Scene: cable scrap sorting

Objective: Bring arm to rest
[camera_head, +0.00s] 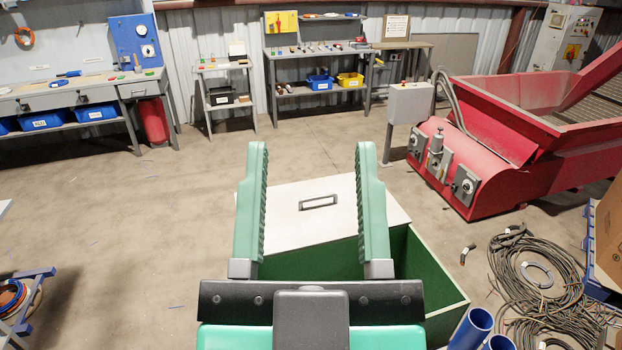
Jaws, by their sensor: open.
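My gripper (311,160) is in the lower middle of the head camera view. Its two green ridged fingers point away from me and stand wide apart. Nothing is between the fingers except the view of what lies beyond. Past and below them is a green bin (432,275) with a white lid (285,202) that has a dark handle. The lid covers part of the bin, and the open part shows a green inside. My gripper hides part of the bin, and I cannot tell how high the gripper is above it.
A red machine (480,150) with a hopper stands at right, with a grey control box (410,103) beside it. Coiled cables (535,270) lie on the floor at lower right near blue tubes (471,329). Workbenches (80,90) line the back wall. The floor at left is mostly clear.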

